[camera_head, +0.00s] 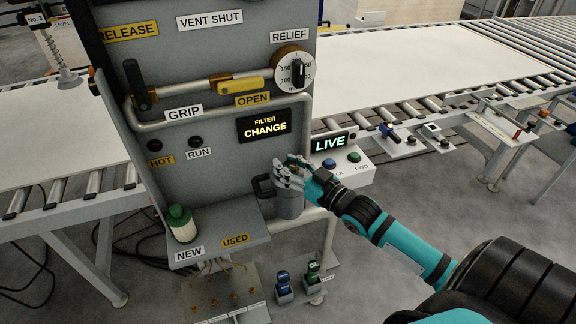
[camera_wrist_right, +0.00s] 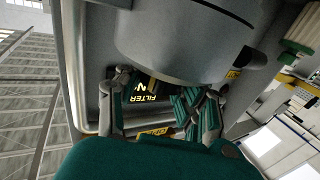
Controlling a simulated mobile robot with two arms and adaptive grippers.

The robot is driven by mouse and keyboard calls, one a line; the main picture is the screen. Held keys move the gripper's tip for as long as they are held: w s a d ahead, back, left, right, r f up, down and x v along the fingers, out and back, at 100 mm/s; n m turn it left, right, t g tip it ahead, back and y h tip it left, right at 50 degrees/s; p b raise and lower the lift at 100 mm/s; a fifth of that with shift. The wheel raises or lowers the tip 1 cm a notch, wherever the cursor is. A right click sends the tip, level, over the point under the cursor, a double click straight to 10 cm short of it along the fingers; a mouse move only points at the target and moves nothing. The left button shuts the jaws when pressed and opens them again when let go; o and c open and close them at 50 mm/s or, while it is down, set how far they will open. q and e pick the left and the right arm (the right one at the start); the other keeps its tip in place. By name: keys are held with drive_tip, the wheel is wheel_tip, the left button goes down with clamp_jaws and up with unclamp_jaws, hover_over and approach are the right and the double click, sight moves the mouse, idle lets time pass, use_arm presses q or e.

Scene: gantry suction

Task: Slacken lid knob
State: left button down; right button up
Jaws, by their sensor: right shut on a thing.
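The grey filter canister (camera_head: 290,205) hangs on the front of the grey panel, below the lit FILTER CHANGE display (camera_head: 265,126). Its rounded grey body fills the top of the right wrist view (camera_wrist_right: 185,40). My right gripper (camera_head: 288,172) is at the top of the canister, with its fingers closed around the lid knob. The fingers (camera_wrist_right: 165,90) also show in the right wrist view, one on each side of the lid's middle. The knob itself is mostly hidden by the fingers. My left gripper is not in view.
A green-and-white filter (camera_head: 181,223) stands on the NEW side of the shelf (camera_head: 215,235); the USED side looks empty. A yellow OPEN handle (camera_head: 240,86) and RELIEF dial (camera_head: 295,68) are above. A LIVE button box (camera_head: 343,165) sits close to my right wrist.

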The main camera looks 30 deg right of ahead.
drive_tip(key=shift+f+n+g+y+b, duration=0.2)
drive_tip(key=shift+n+g+y+b, duration=0.4)
drive_tip(key=shift+n+y+b, duration=0.95)
idle(3.0)
drive_tip(key=o, duration=0.8)
drive_tip(key=shift+m+y, duration=0.25)
drive_tip(key=shift+m, duration=0.1)
drive_tip(key=o, duration=0.4)
drive_tip(key=shift+s+r, duration=0.1)
drive_tip(key=shift+s, duration=0.05)
drive_tip(key=shift+o, duration=0.2)
drive_tip(key=shift+r, duration=0.1)
drive_tip(key=v, duration=1.2)
